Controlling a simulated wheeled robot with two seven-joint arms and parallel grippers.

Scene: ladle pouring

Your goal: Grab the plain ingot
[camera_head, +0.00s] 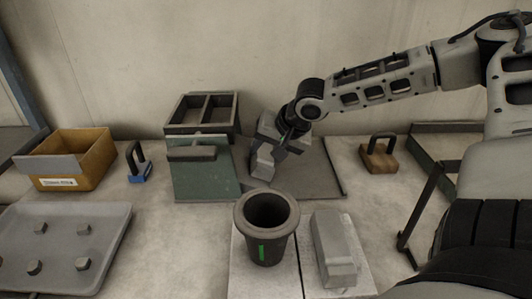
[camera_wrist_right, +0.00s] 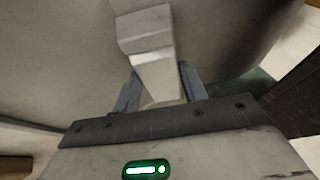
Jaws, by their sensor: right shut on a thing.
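A grey plain ingot (camera_head: 262,163) is held at the tip of my right gripper (camera_head: 275,146), just right of the green box, over a dark grey mat. In the right wrist view the ingot (camera_wrist_right: 152,50) sits between the two fingers of my right gripper (camera_wrist_right: 160,90), which are shut on it. No mark shows on its visible faces. A second grey ingot (camera_head: 334,248) lies on a light plate at the front, right of the dark crucible. My left gripper is not in view.
The dark crucible (camera_head: 266,228) with a green mark stands in front of my right gripper. The green box (camera_head: 203,165) is close on the left. A cardboard box (camera_head: 72,163), a blue-based handled block (camera_head: 137,162), a tray (camera_head: 62,240) and a wooden handled block (camera_head: 379,155) stand around.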

